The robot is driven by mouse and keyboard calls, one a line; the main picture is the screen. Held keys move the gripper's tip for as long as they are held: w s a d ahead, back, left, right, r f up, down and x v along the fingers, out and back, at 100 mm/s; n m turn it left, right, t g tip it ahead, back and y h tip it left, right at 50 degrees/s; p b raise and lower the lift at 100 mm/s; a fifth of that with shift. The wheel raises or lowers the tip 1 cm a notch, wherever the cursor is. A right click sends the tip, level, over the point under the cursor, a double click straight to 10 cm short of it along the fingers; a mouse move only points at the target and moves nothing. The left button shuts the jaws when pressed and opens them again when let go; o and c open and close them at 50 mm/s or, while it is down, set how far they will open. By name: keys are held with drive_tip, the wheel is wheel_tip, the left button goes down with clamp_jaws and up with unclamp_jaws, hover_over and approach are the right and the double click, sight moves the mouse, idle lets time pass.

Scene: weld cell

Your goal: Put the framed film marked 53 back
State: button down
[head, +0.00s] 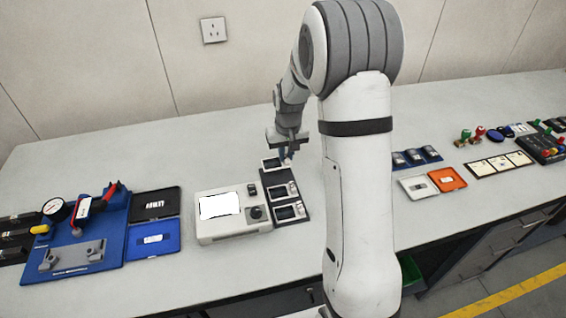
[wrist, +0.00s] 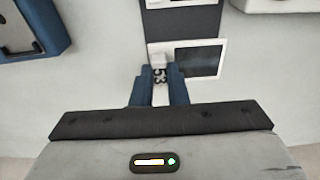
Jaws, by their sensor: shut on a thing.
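My gripper (wrist: 160,92) is shut on the framed film marked 53 (wrist: 206,46), a white frame around a dark film. In the wrist view the jaws hold it by a white tab at its left side, and the number 53 shows between the fingers. In the head view my gripper (head: 287,156) is at the far end of a dark rack (head: 283,177). The held film (head: 271,163) is at that far place; I cannot tell whether it rests on the rack. Two more framed films, the middle one (head: 282,191) and the near one (head: 289,212), lie in the rack.
A white viewer with a bright screen (head: 220,206) stands left of the rack. A blue fixture board (head: 75,262) and blue tray (head: 153,239) are further left. Right of my arm are a blue holder (head: 399,161) and an orange tray (head: 447,179). Bare bench lies behind the rack.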

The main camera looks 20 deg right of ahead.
sight(286, 158)
drive_tip(key=shift+s+f, duration=0.1)
drive_tip(key=shift+f, duration=2)
drive_tip(key=c, duration=1.9)
unclamp_jaws()
drive_tip(key=shift+f, duration=0.2)
drive_tip(key=o, duration=0.5)
drive_tip(key=shift+c, duration=0.2)
drive_tip(key=shift+r, duration=0.1)
